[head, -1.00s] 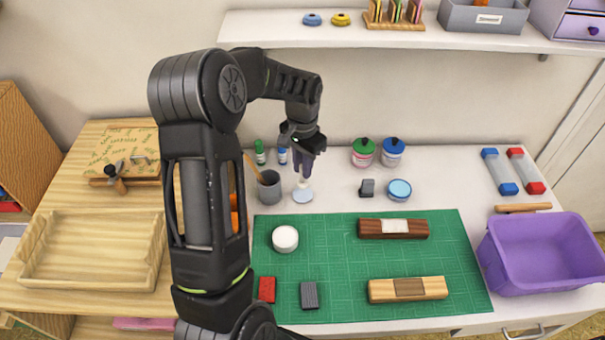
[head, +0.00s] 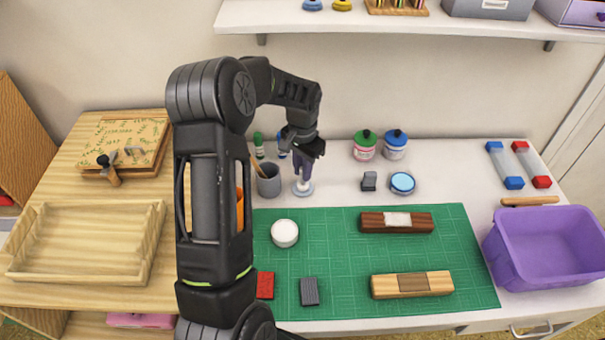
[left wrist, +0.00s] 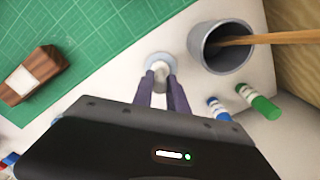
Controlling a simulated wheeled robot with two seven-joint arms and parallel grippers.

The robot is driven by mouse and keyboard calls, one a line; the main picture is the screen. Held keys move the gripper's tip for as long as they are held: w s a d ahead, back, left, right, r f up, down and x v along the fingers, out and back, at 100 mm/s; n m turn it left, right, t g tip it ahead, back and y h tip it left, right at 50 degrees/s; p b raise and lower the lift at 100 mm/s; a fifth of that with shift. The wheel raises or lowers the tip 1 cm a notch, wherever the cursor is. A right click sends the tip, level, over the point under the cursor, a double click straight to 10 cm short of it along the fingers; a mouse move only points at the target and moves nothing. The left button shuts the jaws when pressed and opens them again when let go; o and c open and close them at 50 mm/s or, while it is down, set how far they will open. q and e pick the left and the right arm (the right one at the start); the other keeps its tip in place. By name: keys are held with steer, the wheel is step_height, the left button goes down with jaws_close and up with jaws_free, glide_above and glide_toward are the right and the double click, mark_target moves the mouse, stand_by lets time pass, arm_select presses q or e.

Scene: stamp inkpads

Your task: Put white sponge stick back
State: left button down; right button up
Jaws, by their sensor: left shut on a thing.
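My left gripper (head: 303,177) is shut on a short white stick (left wrist: 160,70), which I take to be the white sponge stick. It is held upright between the two purple-grey fingers. Its lower end is at a small pale round dish (head: 308,192) on the white table; the dish also shows in the left wrist view (left wrist: 150,58). I cannot tell whether the stick touches the dish. The fingers hide part of the stick. My right gripper is not in view.
A grey cup (head: 268,182) with a wooden stick stands close to the left of the dish. Green and blue capped bottles (left wrist: 264,106) are behind it.

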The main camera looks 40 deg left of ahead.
arm_select(q)
steer(key=shift+a+f, duration=0.1)
steer(key=shift+f, duration=0.15)
steer(key=c, duration=1.3)
jaws_free()
steer(key=shift+r, duration=0.2)
step_height(320, 180, up, 12)
steer(key=shift+r+b, duration=0.1)
steer(key=shift+b, duration=0.4)
